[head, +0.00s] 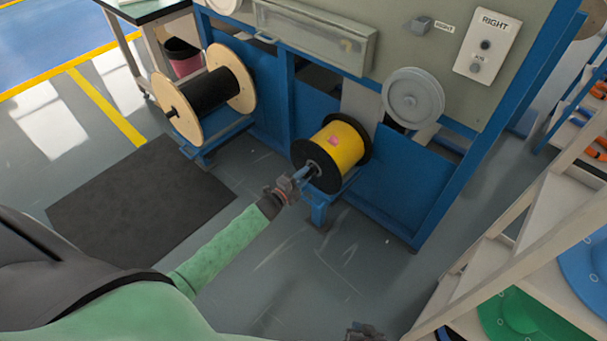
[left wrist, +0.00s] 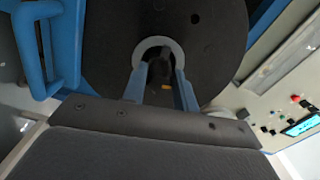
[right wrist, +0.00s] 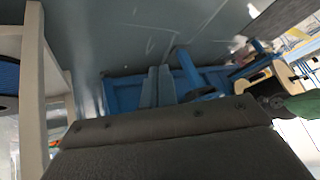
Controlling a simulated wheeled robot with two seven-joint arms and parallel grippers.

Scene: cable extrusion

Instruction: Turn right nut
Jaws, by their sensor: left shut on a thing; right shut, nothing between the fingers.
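The right spool (head: 343,147) carries yellow cable between black flanges on the blue machine. My left gripper (head: 305,174) is at the hub of its near flange. In the left wrist view the fingers (left wrist: 161,92) are shut on the dark nut (left wrist: 160,70), in front of a grey ring (left wrist: 143,47) on the black flange (left wrist: 100,40). The fingers hide part of the nut. My right gripper shows only in part at the bottom edge of the head view (head: 365,332). In the right wrist view its fingers (right wrist: 158,86) are together and empty.
A wooden spool (head: 210,92) with black cable sits on the left of the machine. A grey handwheel (head: 413,97) and a panel marked RIGHT (head: 488,45) are above right. A shelf rack (head: 525,225) stands at the right. Open floor (head: 330,265) lies in front.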

